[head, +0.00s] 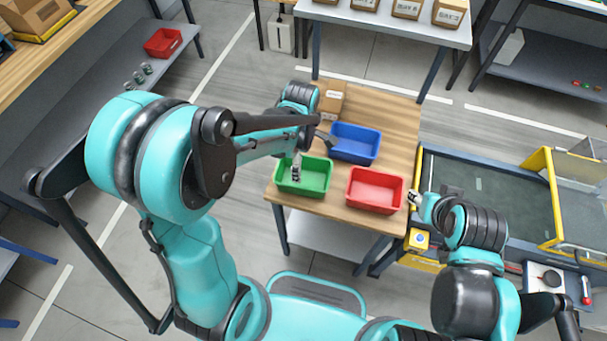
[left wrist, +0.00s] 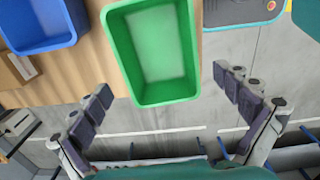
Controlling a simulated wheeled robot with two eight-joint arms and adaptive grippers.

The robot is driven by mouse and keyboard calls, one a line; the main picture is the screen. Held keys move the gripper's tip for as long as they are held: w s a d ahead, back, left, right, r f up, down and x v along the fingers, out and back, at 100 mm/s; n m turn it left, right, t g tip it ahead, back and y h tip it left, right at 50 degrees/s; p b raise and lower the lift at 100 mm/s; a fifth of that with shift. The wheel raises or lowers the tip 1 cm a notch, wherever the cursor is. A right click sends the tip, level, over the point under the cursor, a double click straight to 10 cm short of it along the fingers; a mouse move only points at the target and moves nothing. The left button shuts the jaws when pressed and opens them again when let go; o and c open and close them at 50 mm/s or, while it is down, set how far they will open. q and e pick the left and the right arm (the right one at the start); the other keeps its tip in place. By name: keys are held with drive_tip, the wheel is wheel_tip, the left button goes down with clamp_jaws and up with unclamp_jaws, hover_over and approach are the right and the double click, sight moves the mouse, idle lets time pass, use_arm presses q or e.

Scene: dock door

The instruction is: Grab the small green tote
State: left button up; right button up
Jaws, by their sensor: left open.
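The small green tote (head: 313,181) stands on the near left part of the wooden table in the head view. It is open-topped and looks empty. In the left wrist view the green tote (left wrist: 190,95) fills the upper middle, upright on the wood. My left gripper (head: 296,172) is over the tote's left part in the head view. In the left wrist view its fingers (left wrist: 165,98) are spread wide, one on each side of the tote's near end, holding nothing. My right gripper (head: 418,197) is right of the table; its fingers are too small to read.
A blue tote (head: 354,143) and a red tote (head: 375,190) stand beside the green one on the wooden table (head: 398,122). A cardboard box (head: 332,99) sits at the back left. A conveyor (head: 470,190) with yellow rails lies to the right.

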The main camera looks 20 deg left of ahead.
use_arm(q)
wheel_tip(320, 180, down, 2)
drive_tip(key=f, duration=0.1)
drive_tip(key=b, duration=0.3)
hover_over(303, 182)
wheel_tip(303, 182, down, 5)
drive_tip(key=shift+d+r, duration=0.1)
drive_tip(key=shift+r, duration=0.15)
drive_tip(key=shift+c, duration=0.6)
drive_tip(key=c, duration=0.8)
